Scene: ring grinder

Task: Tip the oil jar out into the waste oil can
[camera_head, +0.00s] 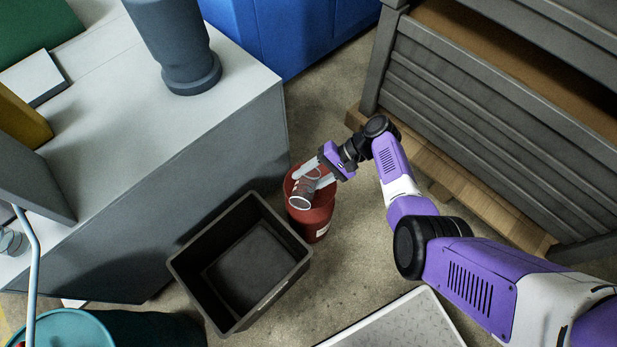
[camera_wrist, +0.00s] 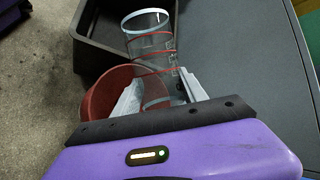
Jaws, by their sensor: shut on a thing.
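The oil jar (camera_head: 304,192) is a clear glass jar with red bands and a pale rim. It is tilted over the red waste oil can (camera_head: 318,219), with its mouth toward the lower left in the head view. My gripper (camera_head: 316,174) is shut on the jar above the can. In the wrist view the jar (camera_wrist: 150,47) lies between my fingers (camera_wrist: 158,92), its rim pointing away from me. The can's rim (camera_wrist: 97,99) shows below it. The jar looks clear, and I cannot tell whether oil is in it. The can's inside is mostly hidden.
A black open crate (camera_head: 187,277) stands just left of the can. A grey workbench (camera_head: 225,160) is beyond it. A slatted grey crate on a wooden pallet (camera_head: 480,185) stands to the right. A white tray (camera_head: 400,325) lies on the floor in front.

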